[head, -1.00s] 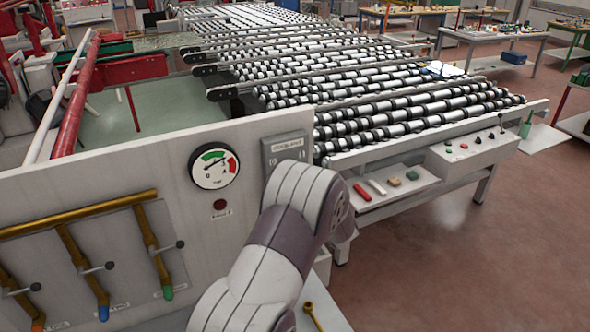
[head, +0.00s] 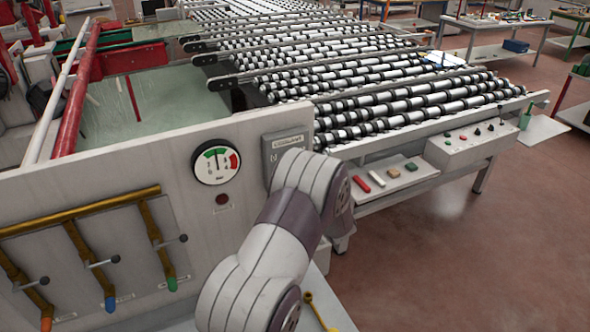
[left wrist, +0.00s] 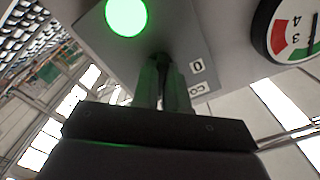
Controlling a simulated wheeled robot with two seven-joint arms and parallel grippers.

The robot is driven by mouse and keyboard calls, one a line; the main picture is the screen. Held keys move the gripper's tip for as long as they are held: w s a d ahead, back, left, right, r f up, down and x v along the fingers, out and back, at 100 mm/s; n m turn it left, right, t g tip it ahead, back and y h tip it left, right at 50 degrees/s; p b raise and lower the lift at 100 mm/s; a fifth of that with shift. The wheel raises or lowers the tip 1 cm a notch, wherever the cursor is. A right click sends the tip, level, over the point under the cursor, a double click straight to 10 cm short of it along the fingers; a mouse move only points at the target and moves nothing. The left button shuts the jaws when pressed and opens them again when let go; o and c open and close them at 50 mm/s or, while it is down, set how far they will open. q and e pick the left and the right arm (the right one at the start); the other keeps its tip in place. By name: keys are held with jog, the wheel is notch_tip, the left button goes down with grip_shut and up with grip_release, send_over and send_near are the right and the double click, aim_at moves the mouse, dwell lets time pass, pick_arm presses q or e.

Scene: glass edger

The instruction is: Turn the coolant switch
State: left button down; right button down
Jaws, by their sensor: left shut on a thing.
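The grey coolant switch box (head: 287,141) is on the pale panel right of the gauge in the head view. My left arm covers its lower part, and my left gripper is hidden there. In the left wrist view my left gripper (left wrist: 163,75) is shut on the dark switch knob (left wrist: 160,60) on the box's face (left wrist: 188,35). Markings with a "0" lie beside the knob. A green lamp (left wrist: 126,17) is lit on the same face. The exact angle of the knob is hard to tell. My right gripper is not in view.
The round gauge (head: 215,162) and a small dark red button (head: 222,199) are left of the box. Brass pipes (head: 80,212) with valve levers are further left. A roller conveyor (head: 400,105) stands behind, with a control console (head: 468,145) at right. Open floor lies at right.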

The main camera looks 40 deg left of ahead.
pick_arm(q)
jog(key=c, duration=1.2)
grip_release()
jog(key=shift+o, duration=0.2)
jog(key=shift+a, duration=0.1)
jog(key=b+v, duration=0.5)
jog(key=v, duration=0.7)
jog(key=shift+s+d, duration=0.15)
jog(key=shift+d, duration=0.1)
